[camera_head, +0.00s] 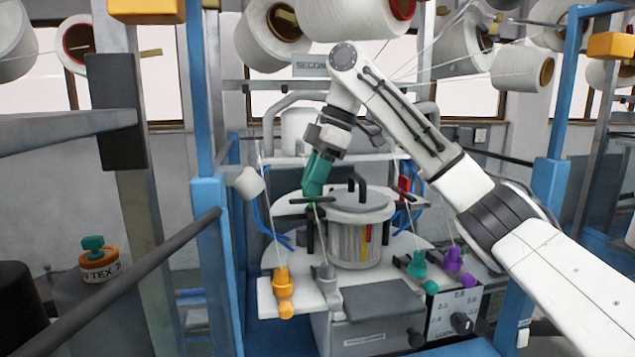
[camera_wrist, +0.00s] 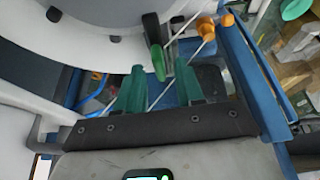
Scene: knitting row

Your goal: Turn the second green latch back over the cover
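My gripper (camera_head: 313,192) has teal fingers pointing down at the left edge of the round grey cover (camera_head: 372,203), which has a black handle, in the head view. A green latch (camera_head: 310,204) lies right at the fingertips and is partly hidden by them. In the wrist view my gripper (camera_wrist: 158,78) has its two teal fingers apart. A green, rounded latch end (camera_wrist: 158,63) shows just beyond the gap between them. I see no clear contact. The pale cover (camera_wrist: 100,45) fills the upper left there. Which latch is the second cannot be told.
Orange (camera_head: 283,290), teal (camera_head: 417,265) and purple (camera_head: 453,259) yarn guides stand around the machine's white plate. Threads run down past my gripper. Blue frame posts (camera_head: 213,260) stand at the sides. White yarn cones (camera_head: 270,35) hang above.

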